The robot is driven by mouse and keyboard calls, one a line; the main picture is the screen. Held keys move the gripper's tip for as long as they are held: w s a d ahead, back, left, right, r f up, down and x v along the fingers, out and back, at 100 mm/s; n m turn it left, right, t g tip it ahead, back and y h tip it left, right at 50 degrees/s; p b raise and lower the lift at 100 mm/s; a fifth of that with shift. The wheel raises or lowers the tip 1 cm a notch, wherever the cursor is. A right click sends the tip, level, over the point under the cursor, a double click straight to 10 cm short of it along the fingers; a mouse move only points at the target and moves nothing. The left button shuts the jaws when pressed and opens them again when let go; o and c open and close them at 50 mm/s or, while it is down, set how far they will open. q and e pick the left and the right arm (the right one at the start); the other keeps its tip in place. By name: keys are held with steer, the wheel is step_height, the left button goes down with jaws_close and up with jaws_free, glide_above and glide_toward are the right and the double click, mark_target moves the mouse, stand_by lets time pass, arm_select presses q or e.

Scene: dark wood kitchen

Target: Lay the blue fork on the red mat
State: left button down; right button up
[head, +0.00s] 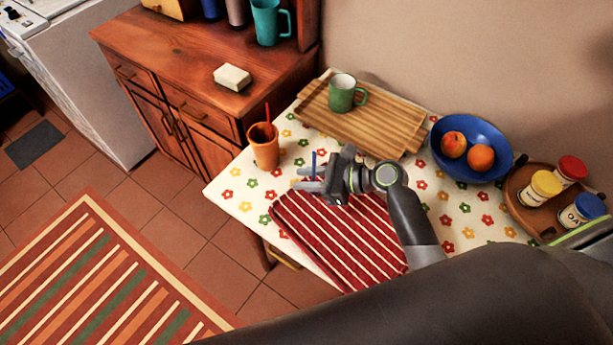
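The blue fork (314,160) shows as a thin upright blue piece at the fingers of my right gripper (307,179). The gripper appears shut on it, with the fingers pointing left; much of the fork is hidden by the gripper. The red mat (350,248) with white stripes lies flat at the table's front edge. My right gripper is over the mat's upper left end, and the gripper and arm cover part of the mat. I cannot tell the exact height above it. My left gripper is not in view.
An orange cup (264,150) holding a red utensil stands left of the gripper. Behind are a wooden tray (318,112) with a green mug (342,94). A blue fruit bowl (490,134) and a round tray (522,213) with jars stand right on the flowered tablecloth (235,187).

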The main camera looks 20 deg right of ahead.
steer(key=shift+r, duration=0.15)
steer(key=v, duration=1.2)
stand_by(0.6)
